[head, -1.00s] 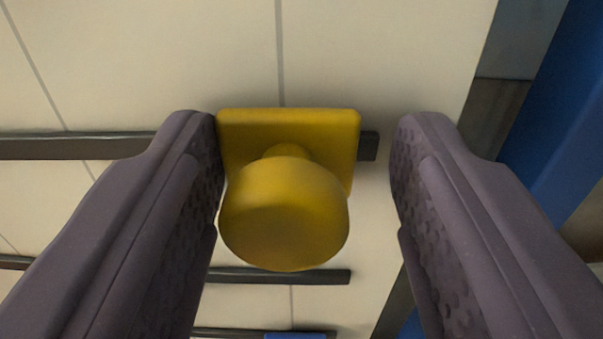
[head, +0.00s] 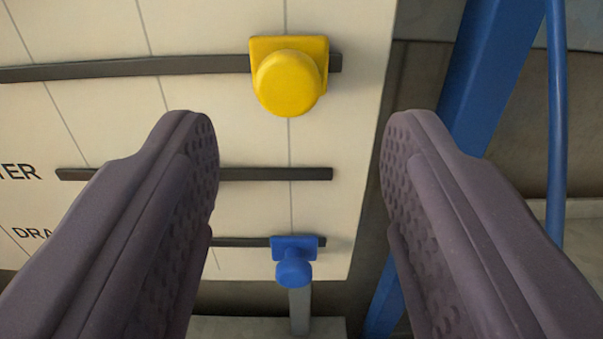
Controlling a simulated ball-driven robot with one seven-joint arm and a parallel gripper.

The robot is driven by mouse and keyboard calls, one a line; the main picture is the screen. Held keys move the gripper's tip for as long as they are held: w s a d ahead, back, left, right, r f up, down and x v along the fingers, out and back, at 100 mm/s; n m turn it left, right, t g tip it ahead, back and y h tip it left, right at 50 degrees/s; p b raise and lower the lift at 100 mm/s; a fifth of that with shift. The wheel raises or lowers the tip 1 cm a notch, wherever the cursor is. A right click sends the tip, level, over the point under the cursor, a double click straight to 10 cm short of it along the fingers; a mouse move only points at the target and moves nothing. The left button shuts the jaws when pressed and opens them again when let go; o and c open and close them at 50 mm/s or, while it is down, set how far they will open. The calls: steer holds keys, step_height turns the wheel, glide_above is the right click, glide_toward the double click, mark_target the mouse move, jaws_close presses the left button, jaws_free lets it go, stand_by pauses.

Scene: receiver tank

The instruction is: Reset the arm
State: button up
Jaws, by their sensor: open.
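My gripper (head: 300,135) is open and empty, with a finger on each side of the head view. A yellow knob (head: 287,82) on a square yellow plate sits near the right end of the top dark slot (head: 140,69) in a cream panel. The knob is ahead of my fingertips and above them in the picture, apart from both fingers. A smaller blue knob (head: 293,268) sits near the right end of the lowest slot, showing between the fingers. The middle slot (head: 275,174) shows no knob in its visible part.
The cream panel (head: 345,120) has thin grid lines and partly hidden lettering at left. A blue post (head: 495,70) and a blue pipe (head: 557,120) stand to the right of the panel. A grey wall and floor show beyond its edge.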

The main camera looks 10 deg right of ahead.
steer(key=w+a+r+y+b, duration=0.1)
steer(key=a+r+b, duration=0.3)
steer(key=r, duration=0.6)
steer(key=s+a+r+n+g+y+b, duration=0.2)
steer(key=s+a+r, duration=0.7)
steer(key=r, duration=0.2)
steer(key=shift+r, duration=0.15)
stand_by(2.0)
